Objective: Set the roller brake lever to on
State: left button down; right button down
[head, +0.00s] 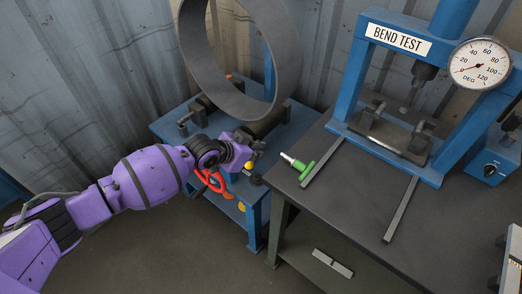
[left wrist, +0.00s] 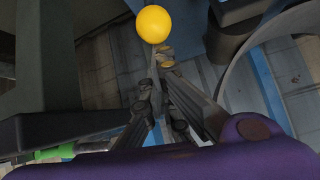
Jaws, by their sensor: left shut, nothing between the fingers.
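A yellow ball knob (head: 249,165) sits at the near right corner of the blue roller stand (head: 254,215); it appears to be the end of the roller brake lever. Its shaft is mostly hidden and I cannot read its setting. My left gripper (head: 252,148) is close to the knob, shut and empty. In the left wrist view the knob (left wrist: 154,24) stands just beyond the tips of my left gripper (left wrist: 160,65); I cannot tell whether they touch. My right gripper is not in view.
A red handle (head: 211,181) is on the stand's front, below my left wrist. A large grey ring (head: 283,50) stands on the rollers. On the right a dark bench (head: 330,190) carries a green-handled tool (head: 304,169) and the blue bend-test press (head: 350,75).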

pick_arm(q)
jog(key=shift+s+a+f+t+h, duration=0.3)
jog(key=shift+s+a+t+h, duration=0.1)
jog(key=shift+s+a+t, duration=0.35)
jog(key=shift+s, duration=0.35)
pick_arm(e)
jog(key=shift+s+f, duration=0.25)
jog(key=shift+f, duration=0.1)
